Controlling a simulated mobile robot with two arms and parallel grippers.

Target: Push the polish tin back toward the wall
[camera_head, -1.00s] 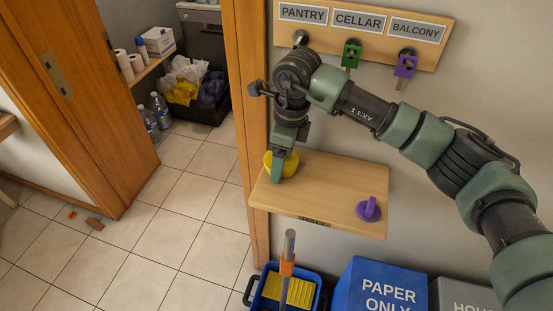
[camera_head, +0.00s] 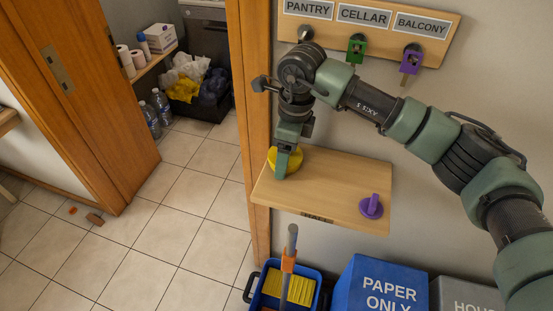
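The polish tin, seen as a round yellow tin (camera_head: 297,160), sits at the back left of the wooden wall shelf (camera_head: 325,190), close to the wall. My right gripper (camera_head: 281,173) reaches down from above, with its green fingertip in front of the tin and overlapping it in the view. It appears to touch the tin, but the contact is hidden. Only one narrow finger shape shows, so I cannot tell whether it is open or shut. My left gripper is not in view.
A purple knobbed object (camera_head: 371,206) stands at the shelf's right. Keys (camera_head: 355,49) hang from the labelled board (camera_head: 440,38) above. A blue bucket (camera_head: 270,290) with a handle and a blue paper bin (camera_head: 375,288) stand below. The door frame (camera_head: 252,120) is close left of the shelf.

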